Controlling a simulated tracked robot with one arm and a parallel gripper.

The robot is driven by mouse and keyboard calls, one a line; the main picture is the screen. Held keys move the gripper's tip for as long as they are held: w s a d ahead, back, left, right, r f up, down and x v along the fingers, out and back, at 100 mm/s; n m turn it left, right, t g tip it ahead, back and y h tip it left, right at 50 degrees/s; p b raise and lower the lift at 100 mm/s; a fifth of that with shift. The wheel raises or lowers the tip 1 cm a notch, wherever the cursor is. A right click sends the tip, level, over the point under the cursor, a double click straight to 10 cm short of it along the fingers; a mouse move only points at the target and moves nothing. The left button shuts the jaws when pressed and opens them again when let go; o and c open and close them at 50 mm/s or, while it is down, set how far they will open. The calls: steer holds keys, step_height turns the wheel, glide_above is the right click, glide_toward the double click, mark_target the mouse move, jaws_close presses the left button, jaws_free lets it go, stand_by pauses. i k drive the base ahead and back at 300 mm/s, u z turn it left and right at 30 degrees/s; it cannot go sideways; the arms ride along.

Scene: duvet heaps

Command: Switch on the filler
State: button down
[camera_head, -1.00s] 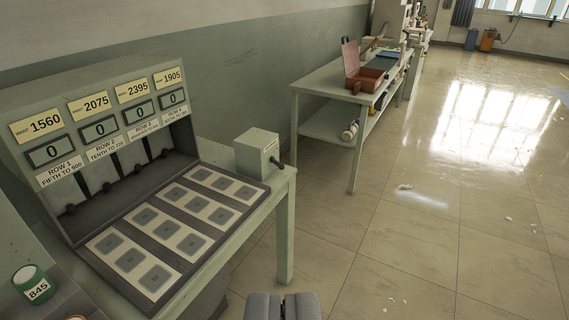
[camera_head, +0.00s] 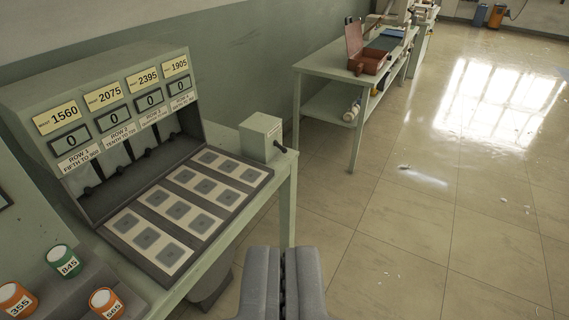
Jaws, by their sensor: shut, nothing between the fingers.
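My gripper (camera_head: 283,270) shows at the bottom centre, shut and empty, apart from everything, with tiled floor and the bench's right side beyond it. No thing in view can be read as the filler. On the near green bench stands a sloped console (camera_head: 105,115) with several displays all reading 0, yellow WANT cards above and row labels below. In front of it lies a panel of square pads (camera_head: 185,208).
Jars marked 845 (camera_head: 64,261), 355 (camera_head: 17,299) and 565 (camera_head: 106,302) stand at the lower left. A second bench (camera_head: 320,64) along the wall carries an open red-brown box (camera_head: 366,58). The tiled floor (camera_head: 430,215) to the right is largely clear, with small scraps.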

mark_target(283, 151)
steer(key=k, duration=0.6)
steer(key=z, duration=0.4)
steer(key=i, duration=2.15)
steer(key=u, duration=0.75)
steer(key=i, duration=0.65)
steer(key=u, duration=0.4)
